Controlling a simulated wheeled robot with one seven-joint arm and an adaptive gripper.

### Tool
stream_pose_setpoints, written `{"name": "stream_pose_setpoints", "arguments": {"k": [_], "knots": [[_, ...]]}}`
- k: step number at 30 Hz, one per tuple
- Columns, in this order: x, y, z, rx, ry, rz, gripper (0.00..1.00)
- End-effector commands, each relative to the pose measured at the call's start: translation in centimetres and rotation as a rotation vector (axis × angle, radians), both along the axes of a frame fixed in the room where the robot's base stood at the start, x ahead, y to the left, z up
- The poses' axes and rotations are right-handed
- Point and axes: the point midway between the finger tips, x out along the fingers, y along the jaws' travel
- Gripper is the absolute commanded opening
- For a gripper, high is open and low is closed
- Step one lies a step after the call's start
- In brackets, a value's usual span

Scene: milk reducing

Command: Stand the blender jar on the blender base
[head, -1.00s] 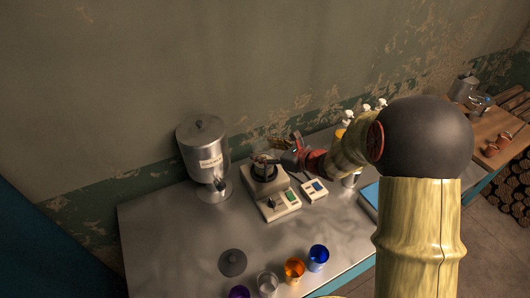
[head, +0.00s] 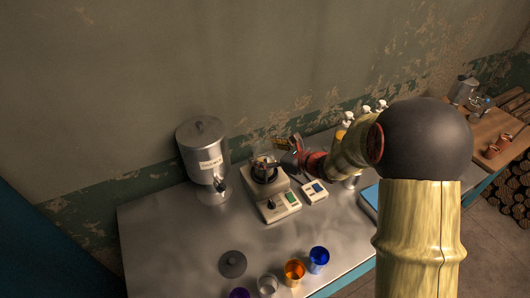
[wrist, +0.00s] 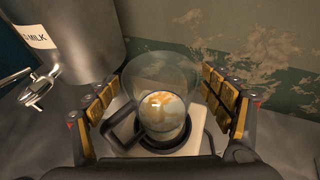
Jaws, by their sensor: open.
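The clear blender jar (wrist: 160,72) stands upright on the blender base (wrist: 192,143), with orange and white contents visible in it. Its dark handle (wrist: 118,130) points to the lower left in the wrist view. In the head view the jar (head: 263,166) shows small on the back part of the cream base (head: 280,207). My gripper (wrist: 161,82) is open, with a gold-padded finger on each side of the jar and gaps between. In the head view my gripper (head: 283,152) reaches in from the right. The exact seating of the jar's bottom is partly hidden.
A metal milk dispenser (head: 202,155) with a tap stands left of the base. A small scale-like device (head: 314,193) sits to the right. A dark round lid (head: 232,264) and several coloured cups, including an orange one (head: 294,272), are nearer the front. The wall is close behind.

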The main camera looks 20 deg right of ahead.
Motion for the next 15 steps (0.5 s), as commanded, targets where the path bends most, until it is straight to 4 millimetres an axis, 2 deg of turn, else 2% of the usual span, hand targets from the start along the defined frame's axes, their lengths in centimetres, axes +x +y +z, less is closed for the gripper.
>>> {"name": "stream_pose_setpoints", "arguments": {"k": [5, 15], "knots": [[-0.4, -0.4, 0.7, -0.001, 0.0, -0.002, 0.81], [-5.6, -3.8, 3.4, 0.0, -0.001, -0.005, 0.81]]}}
